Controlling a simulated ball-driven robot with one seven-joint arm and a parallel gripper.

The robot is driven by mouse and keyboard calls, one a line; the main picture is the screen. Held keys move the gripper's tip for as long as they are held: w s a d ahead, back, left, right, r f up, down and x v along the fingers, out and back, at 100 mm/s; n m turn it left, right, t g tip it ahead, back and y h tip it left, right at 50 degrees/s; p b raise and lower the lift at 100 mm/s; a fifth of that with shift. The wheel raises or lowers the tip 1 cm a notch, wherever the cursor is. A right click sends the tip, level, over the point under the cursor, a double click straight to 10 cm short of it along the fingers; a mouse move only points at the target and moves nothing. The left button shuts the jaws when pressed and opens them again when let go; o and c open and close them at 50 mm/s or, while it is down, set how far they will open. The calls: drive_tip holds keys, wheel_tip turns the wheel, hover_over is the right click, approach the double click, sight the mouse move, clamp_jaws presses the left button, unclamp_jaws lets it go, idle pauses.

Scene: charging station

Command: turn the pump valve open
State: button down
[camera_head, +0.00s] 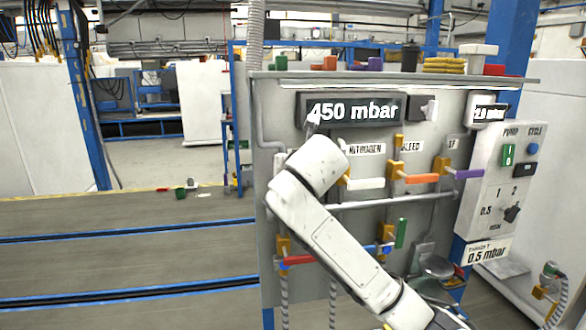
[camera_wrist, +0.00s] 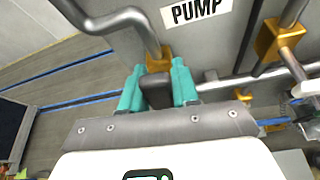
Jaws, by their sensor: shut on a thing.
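The pump valve shows in the wrist view as a brass body (camera_wrist: 159,63) at the end of a bent grey pipe, beside a white PUMP label (camera_wrist: 196,11). Its short dark handle (camera_wrist: 156,93) lies between the two teal fingers of my gripper (camera_wrist: 158,68). The fingers are shut on this handle, one on each side. How far the handle is turned is hard to tell. In the head view my white arm covers the pump valve and my gripper.
The grey panel (camera_head: 356,88) carries other valves close by: a white nitrogen handle (camera_head: 366,183), an orange bleed handle (camera_head: 421,178) and a purple handle (camera_head: 469,173). A display (camera_head: 352,109) reads 450 mbar.

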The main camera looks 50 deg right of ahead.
drive_tip(key=shift+w+a+f+n, duration=0.15)
drive_tip(key=shift+a+n, duration=0.15)
drive_tip(key=shift+n, duration=0.2)
idle(0.3)
drive_tip(key=c, duration=0.9)
unclamp_jaws()
drive_tip(key=v, duration=0.5)
drive_tip(key=b+v, duration=0.1)
drive_tip(key=v, duration=0.4)
drive_tip(key=shift+a+r, duration=0.25)
drive_tip(key=shift+a, duration=0.2)
